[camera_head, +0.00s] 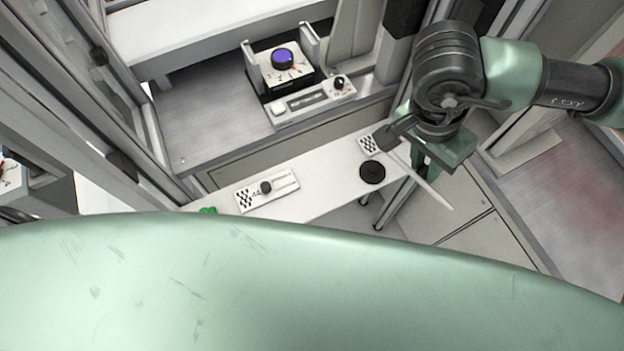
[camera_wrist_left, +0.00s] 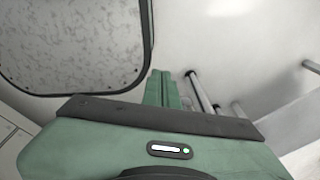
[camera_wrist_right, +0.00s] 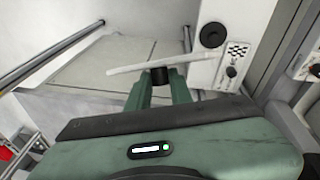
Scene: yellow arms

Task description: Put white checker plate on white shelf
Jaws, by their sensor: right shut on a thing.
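My right gripper (camera_head: 398,145) is shut on the dark knob of a white plate. This held plate (camera_head: 432,188) shows nearly edge-on as a thin white strip, so its face is hidden. It also shows edge-on across the fingertips in the right wrist view (camera_wrist_right: 128,68). A narrow white shelf (camera_head: 325,172) lies below and left of it. Two white checker plates with black knobs rest on the shelf: one at the left (camera_head: 285,184), one partly hidden behind my right gripper (camera_head: 367,142). My left gripper (camera_wrist_left: 165,88) shows in its wrist view, shut and empty.
A black disc (camera_head: 372,172) lies on the shelf near the right plate. A device with a blue knob (camera_head: 283,58) and a control box (camera_head: 310,102) stand behind. The shelf's middle is bare. Metal posts flank the left side.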

